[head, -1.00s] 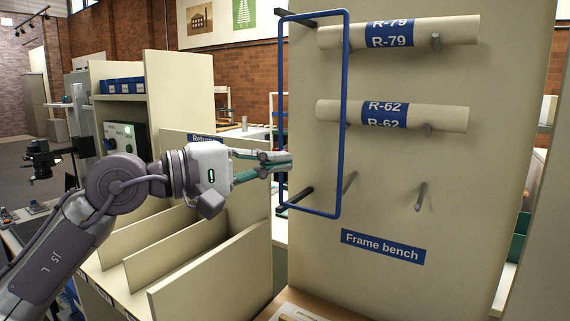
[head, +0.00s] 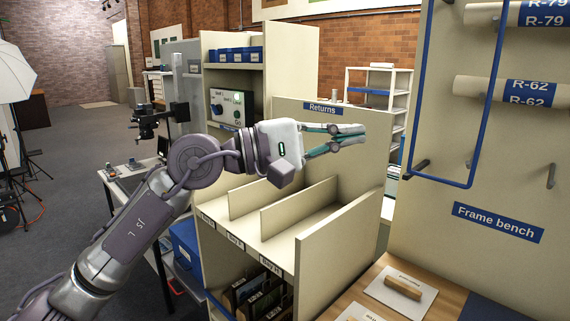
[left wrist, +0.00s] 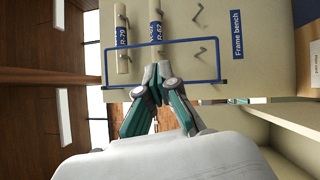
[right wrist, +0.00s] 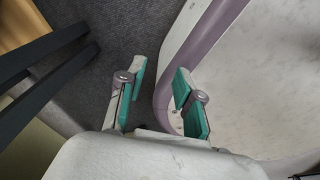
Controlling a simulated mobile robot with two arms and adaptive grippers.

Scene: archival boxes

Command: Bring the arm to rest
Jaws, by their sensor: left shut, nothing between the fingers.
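My left gripper (head: 350,132) is shut and empty, held in the air in front of the Returns panel and above the slanted dividers of the shelf unit. In the left wrist view its fingertips (left wrist: 157,72) meet, with the blue frame and rolls beyond them. My right gripper (right wrist: 155,85) shows only in the right wrist view. Its fingers stand apart with nothing between them, over the grey floor and beside a pale, purple-edged part of my own body.
The Returns shelf unit (head: 318,258) stands below my left arm. To the right, the Frame bench panel (head: 430,185) carries a blue wire frame (head: 484,120) and a roll marked R-62 (head: 480,88). A label card with a wooden block (head: 403,287) lies on the bench. Open floor is at left.

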